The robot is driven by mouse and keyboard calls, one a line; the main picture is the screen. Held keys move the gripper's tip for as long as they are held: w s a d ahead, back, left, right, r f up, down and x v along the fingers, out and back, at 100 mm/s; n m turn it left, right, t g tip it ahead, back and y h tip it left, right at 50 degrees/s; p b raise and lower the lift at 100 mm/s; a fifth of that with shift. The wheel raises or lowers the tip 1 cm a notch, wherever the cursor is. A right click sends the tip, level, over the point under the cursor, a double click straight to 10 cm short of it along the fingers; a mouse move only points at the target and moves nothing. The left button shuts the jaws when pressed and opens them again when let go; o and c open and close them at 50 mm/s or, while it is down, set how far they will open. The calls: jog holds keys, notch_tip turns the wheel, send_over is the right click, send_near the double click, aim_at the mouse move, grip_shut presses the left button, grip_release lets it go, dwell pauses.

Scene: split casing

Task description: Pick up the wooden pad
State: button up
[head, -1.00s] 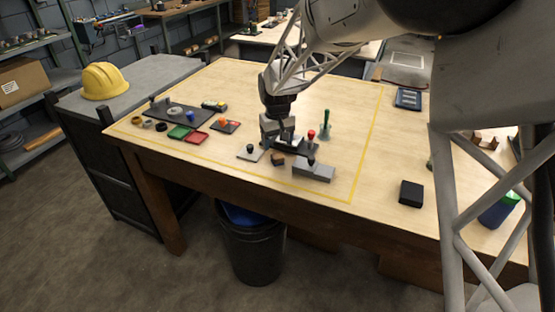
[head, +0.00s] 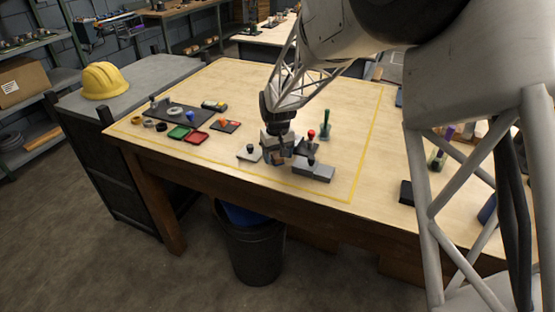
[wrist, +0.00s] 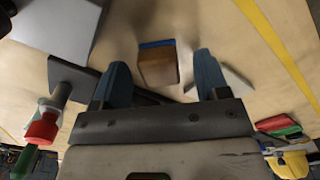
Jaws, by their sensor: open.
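The wooden pad (wrist: 158,68) is a small brown block with a blue strip along one edge. In the wrist view it lies on the table between my two blue-grey fingers, with bare table visible on both sides. My gripper (wrist: 161,60) is open around it and holds nothing. In the head view my gripper (head: 278,156) is low over the front of the table and mostly hides the pad. I cannot tell the exact height of the fingertips above the table.
A grey block (head: 314,171) with a dark knob stands close on the right. A pale plate (head: 249,154) with a black knob is close on the left. A red-topped peg (head: 311,137) and a green peg (head: 325,131) stand behind.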

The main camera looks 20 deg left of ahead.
jog(key=shift+f, duration=0.45)
jog(key=c, duration=1.1)
jog(key=shift+r, duration=0.15)
jog(key=shift+r, duration=1.55)
jog(key=shift+s+d+r, duration=0.15)
jog(key=shift+s+d, duration=0.1)
jog(key=shift+s, duration=0.05)
jog(key=s+d, duration=0.3)
jog(key=s, duration=0.1)
jog(key=s+d+r, duration=0.1)
jog(key=s+d, duration=0.2)
jog(key=s, duration=0.1)
jog(key=s+d, duration=0.3)
jog(key=s, duration=0.1)
jog(key=shift+s+d+r, duration=0.1)
jog(key=shift+r, duration=0.05)
